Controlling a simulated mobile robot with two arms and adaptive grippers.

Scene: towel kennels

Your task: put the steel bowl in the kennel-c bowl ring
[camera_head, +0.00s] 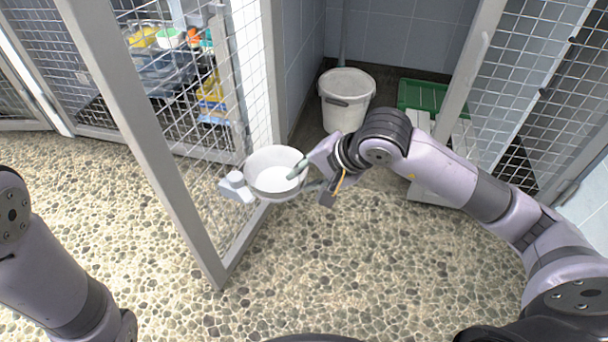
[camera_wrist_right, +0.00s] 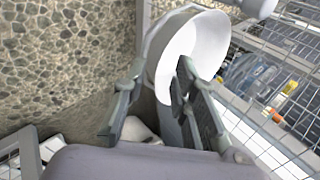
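The pale, shiny bowl (camera_head: 275,174) is roughly level in the head view, against the mesh door by a pale bracket (camera_head: 237,187). The bowl hides any ring below it, so I cannot tell whether it is seated. My right gripper (camera_head: 306,172) is at the bowl's right rim. In the right wrist view, its fingers (camera_wrist_right: 155,92) are spread apart, one inside the bowl (camera_wrist_right: 212,42) and the other outside its wall. My left arm shows at the lower left; its gripper is out of frame.
The mesh door's grey frame (camera_head: 165,150) stands close on the left. A white bucket (camera_head: 346,90) and a green-edged tray (camera_head: 423,95) are behind my right arm. Coloured items sit behind the mesh at upper left. The pebbled floor (camera_head: 330,270) in front is clear.

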